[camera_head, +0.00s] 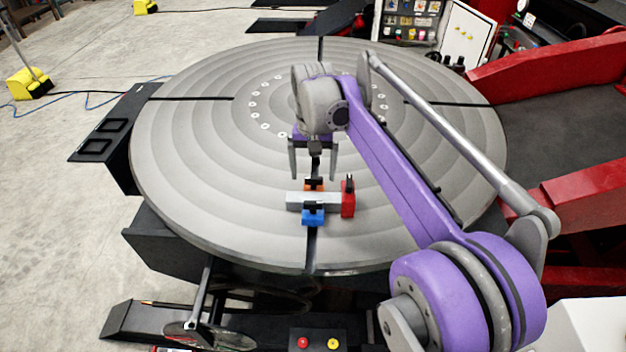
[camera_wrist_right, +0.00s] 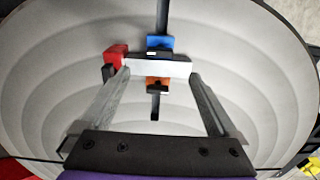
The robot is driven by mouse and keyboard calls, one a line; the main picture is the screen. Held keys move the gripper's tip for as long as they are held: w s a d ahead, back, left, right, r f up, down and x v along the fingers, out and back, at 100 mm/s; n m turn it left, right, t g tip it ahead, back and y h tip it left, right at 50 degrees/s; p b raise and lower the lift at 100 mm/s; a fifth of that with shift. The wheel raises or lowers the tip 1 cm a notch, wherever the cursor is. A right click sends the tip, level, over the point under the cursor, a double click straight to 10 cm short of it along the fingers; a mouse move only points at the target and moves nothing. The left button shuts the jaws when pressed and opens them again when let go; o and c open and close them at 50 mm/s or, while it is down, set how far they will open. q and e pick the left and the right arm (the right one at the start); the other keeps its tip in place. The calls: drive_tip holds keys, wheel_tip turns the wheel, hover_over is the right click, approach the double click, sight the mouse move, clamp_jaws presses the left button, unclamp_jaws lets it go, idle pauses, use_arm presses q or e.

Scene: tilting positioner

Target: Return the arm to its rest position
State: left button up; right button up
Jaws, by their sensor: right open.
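My right gripper (camera_head: 314,162) hangs over the round grey table of the positioner (camera_head: 180,150), fingers pointing down. It is open and holds nothing. Just in front of it on the table is a light grey bar (camera_head: 298,201) with a blue block (camera_head: 313,217), an orange block (camera_head: 313,185) and a red block (camera_head: 348,200) against it. In the right wrist view the bar (camera_wrist_right: 175,69) shows beyond and between the two open fingers (camera_wrist_right: 160,98). I cannot tell whether a fingertip touches it. My purple right arm reaches in from the lower right. My left gripper does not show.
Red steel beams (camera_head: 545,50) stand at the right. A dark control box (camera_head: 112,125) is at the table's left edge. A panel with red and yellow buttons (camera_head: 318,344) is at the front. The rest of the tabletop is bare. A yellow block (camera_head: 28,84) stands on the floor.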

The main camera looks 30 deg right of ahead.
drive_tip(key=shift+r, duration=0.15)
drive_tip(key=shift+s, duration=0.1)
idle(0.3)
drive_tip(key=s+a+f+n+t, duration=0.2)
drive_tip(key=s+a+f, duration=0.3)
drive_tip(key=s, duration=0.5)
drive_tip(key=s+a+f+n+t, duration=0.3)
drive_tip(key=s+a+f+n, duration=0.1)
drive_tip(key=s+f, duration=0.5)
drive_tip(key=shift+s+a+t, duration=0.3)
drive_tip(key=shift+s+a, duration=0.15)
drive_tip(key=shift+a, duration=0.15)
